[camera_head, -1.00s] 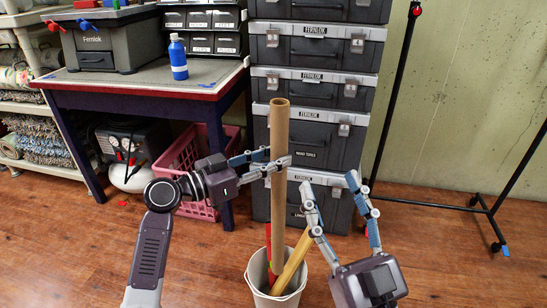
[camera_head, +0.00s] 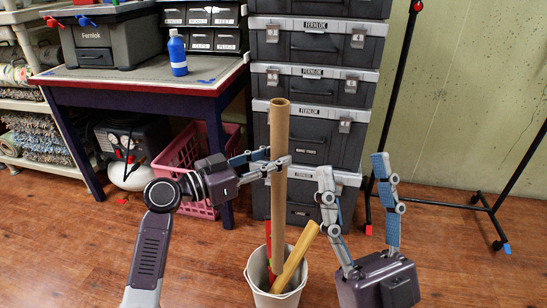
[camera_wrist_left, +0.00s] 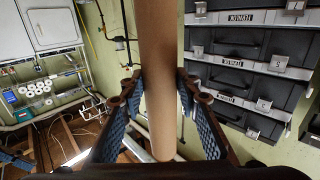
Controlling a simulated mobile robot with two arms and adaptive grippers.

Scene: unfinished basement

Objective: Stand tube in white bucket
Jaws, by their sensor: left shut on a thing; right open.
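A long brown cardboard tube (camera_head: 278,185) stands nearly upright, with its lower part inside the rim of the white bucket (camera_head: 275,301). Its bottom end is hidden in the bucket. My left gripper (camera_head: 268,163) is shut on the tube above its middle. The left wrist view, upside down, shows the tube (camera_wrist_left: 160,85) between the padded fingers (camera_wrist_left: 160,90). My right gripper (camera_head: 352,170) is open and empty, pointing up to the right of the tube and apart from it. A yellow stick (camera_head: 297,255) leans to the right in the bucket. A red item (camera_head: 269,245) also stands in it.
A stack of dark tool cases (camera_head: 305,133) stands behind the tube. A workbench (camera_head: 140,85) with a blue bottle (camera_head: 177,55) is at the left, with a pink crate (camera_head: 185,158) below it. A black rack (camera_head: 391,115) stands at the right.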

